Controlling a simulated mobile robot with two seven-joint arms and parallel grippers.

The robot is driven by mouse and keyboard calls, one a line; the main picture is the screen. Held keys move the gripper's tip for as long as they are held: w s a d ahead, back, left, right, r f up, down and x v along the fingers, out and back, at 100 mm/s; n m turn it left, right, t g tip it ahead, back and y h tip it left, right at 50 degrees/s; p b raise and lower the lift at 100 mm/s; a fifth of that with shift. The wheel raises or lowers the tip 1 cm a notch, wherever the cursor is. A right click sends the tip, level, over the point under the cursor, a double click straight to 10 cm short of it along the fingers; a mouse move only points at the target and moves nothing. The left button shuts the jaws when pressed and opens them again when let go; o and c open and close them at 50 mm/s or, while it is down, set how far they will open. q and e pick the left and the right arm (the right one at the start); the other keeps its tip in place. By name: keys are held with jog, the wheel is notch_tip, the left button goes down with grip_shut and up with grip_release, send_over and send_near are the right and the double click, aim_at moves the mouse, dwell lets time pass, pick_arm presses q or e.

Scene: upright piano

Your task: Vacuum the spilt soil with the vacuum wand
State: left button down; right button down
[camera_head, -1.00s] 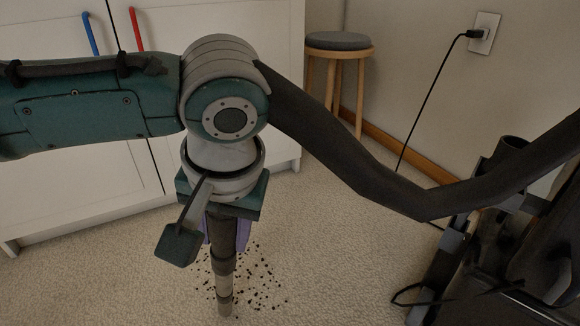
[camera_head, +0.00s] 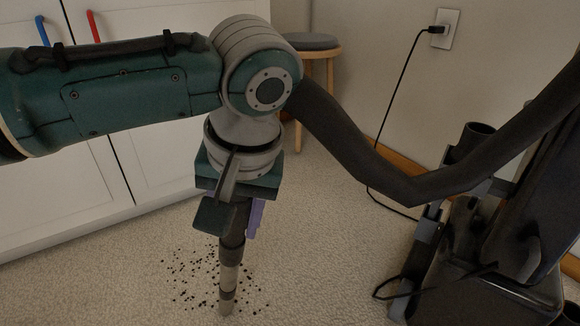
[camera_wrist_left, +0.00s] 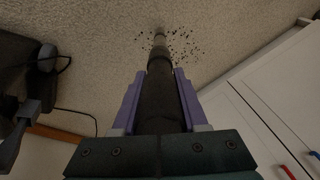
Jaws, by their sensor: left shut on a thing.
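My left gripper (camera_head: 240,222) points down and is shut on the dark vacuum wand (camera_head: 229,270). Its purple fingers lie on both sides of the wand in the left wrist view (camera_wrist_left: 160,95). The wand stands nearly upright, its paler tip low over the carpet among the spilt soil; I cannot tell if the tip touches. The spilt soil (camera_head: 190,274) is a scatter of dark crumbs around the tip, more to its left in the head view. It also shows in the left wrist view (camera_wrist_left: 184,48). My right gripper is not in view.
The dark vacuum body (camera_head: 495,255) stands at the right. A black cord (camera_head: 378,150) runs to a wall outlet (camera_head: 444,29). A stool (camera_head: 308,44) stands at the back. White cabinet doors (camera_head: 150,150) are at the left. Carpet (camera_head: 320,250) is bare between soil and vacuum.

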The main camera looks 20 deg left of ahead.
pick_arm(q)
jog(key=w+d+b, duration=0.4)
jog(key=w+b, duration=0.1)
jog(key=shift+d, duration=0.2)
dwell(0.3)
jog(key=shift+a, duration=0.1)
jog(key=w+a+b, duration=0.4)
jog(key=a+b, duration=0.1)
jog(key=shift+w, duration=0.3)
dwell(0.3)
jog(key=shift+a, duration=0.1)
